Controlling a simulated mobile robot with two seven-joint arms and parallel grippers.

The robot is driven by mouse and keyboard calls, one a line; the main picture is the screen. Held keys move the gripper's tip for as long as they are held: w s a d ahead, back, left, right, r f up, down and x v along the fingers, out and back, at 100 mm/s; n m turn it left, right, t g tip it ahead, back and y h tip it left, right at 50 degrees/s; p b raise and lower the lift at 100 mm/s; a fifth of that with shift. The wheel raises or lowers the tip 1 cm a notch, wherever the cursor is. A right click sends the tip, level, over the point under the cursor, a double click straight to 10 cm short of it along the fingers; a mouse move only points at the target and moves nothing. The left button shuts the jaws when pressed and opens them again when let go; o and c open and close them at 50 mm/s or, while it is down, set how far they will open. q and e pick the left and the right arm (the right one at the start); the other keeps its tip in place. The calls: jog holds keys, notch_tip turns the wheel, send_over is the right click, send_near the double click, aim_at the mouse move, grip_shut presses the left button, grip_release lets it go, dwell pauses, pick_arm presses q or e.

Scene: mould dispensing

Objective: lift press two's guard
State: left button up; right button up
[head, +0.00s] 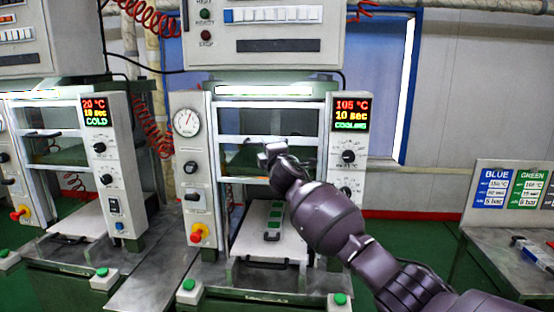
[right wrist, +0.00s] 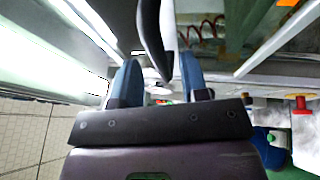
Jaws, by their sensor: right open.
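Press two appears to be the middle press (head: 275,88), whose display (head: 350,112) reads 105 °C, 10 sec, COOLING. Its guard (head: 232,140), a clear panel with pale bars, is down across the upper opening. My right gripper (head: 268,153) is in front of the guard, hiding part of it and most of its handle. In the right wrist view my right gripper (right wrist: 160,80) is open, with a dark curved handle (right wrist: 152,35) reaching between its two fingers. I cannot tell whether the fingers touch it. My left gripper is out of view.
Below the guard, a white plate (head: 250,233) carries green mould squares (head: 275,217). A gauge (head: 187,122) and red emergency button (head: 198,233) are on the left post. A second press (head: 68,175) stands left. A table with colour cards (head: 497,187) stands right.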

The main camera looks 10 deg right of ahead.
jog(key=a+v, duration=0.1)
jog(key=v, duration=0.6)
jog(key=shift+s+d, duration=0.4)
jog(key=shift+d, duration=0.15)
